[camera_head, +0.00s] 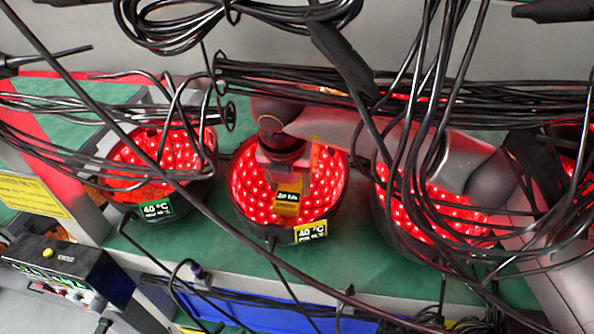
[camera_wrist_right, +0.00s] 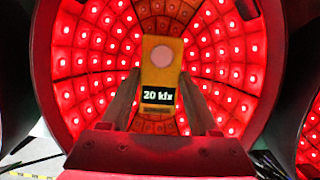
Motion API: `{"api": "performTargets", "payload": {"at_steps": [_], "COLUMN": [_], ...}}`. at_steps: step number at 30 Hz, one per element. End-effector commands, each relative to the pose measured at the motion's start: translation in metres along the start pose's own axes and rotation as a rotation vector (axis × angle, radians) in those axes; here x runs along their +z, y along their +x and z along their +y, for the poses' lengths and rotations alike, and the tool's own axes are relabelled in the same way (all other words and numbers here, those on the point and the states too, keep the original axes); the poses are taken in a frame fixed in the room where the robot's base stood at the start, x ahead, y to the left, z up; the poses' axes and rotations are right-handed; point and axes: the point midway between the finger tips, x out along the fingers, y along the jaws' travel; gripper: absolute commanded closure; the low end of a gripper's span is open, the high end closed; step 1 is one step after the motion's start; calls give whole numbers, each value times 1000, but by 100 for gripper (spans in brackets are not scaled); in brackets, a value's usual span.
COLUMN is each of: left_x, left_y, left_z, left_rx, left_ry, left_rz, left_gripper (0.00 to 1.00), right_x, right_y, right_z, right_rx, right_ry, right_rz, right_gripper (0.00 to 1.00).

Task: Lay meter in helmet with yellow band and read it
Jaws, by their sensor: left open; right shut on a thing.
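The helmet with the yellow band (camera_head: 237,205) is the middle bowl, lined with lit red lamps. Its yellow-edged label (camera_head: 311,231) reads 40 °C on the front rim. My right gripper (camera_head: 288,186) reaches down inside this helmet, shut on the yellow meter (camera_head: 288,208). In the right wrist view the meter (camera_wrist_right: 162,55) stands between the fingers of the right gripper (camera_wrist_right: 158,98), with a pale round sensor and a dark display reading "20 klx". The lamp-lined bowl lies behind it. Whether the meter touches the lining I cannot tell. My left gripper is not seen.
A red-lit helmet with a green label (camera_head: 157,209) stands left; another helmet (camera_head: 385,215) stands right, partly behind cables and my right arm. Black cables (camera_head: 400,85) hang across the scene. A control box (camera_head: 65,272) with a yellow button is lower left. The green shelf (camera_head: 235,268) runs beneath.

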Motion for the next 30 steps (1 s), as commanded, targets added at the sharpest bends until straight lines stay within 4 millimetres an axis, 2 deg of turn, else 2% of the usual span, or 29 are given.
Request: {"api": "performTargets", "payload": {"at_steps": [13, 14, 21, 30], "left_x": [3, 2, 1, -1], "left_y": [2, 1, 1, -1], "left_z": [-1, -1, -1, -1], "left_rx": [-1, -1, -1, -1], "left_ry": [1, 1, 1, 0], "left_rz": [1, 1, 1, 2], "left_gripper": [50, 50, 50, 50], "right_x": [-4, -3, -3, -2], "right_y": [5, 4, 3, 1], "right_z": [2, 2, 2, 2], "right_rx": [1, 1, 0, 0], "right_ry": [1, 1, 1, 1], "right_rz": [-2, -2, -2, -2], "right_gripper": [100, 36, 9, 8]}}
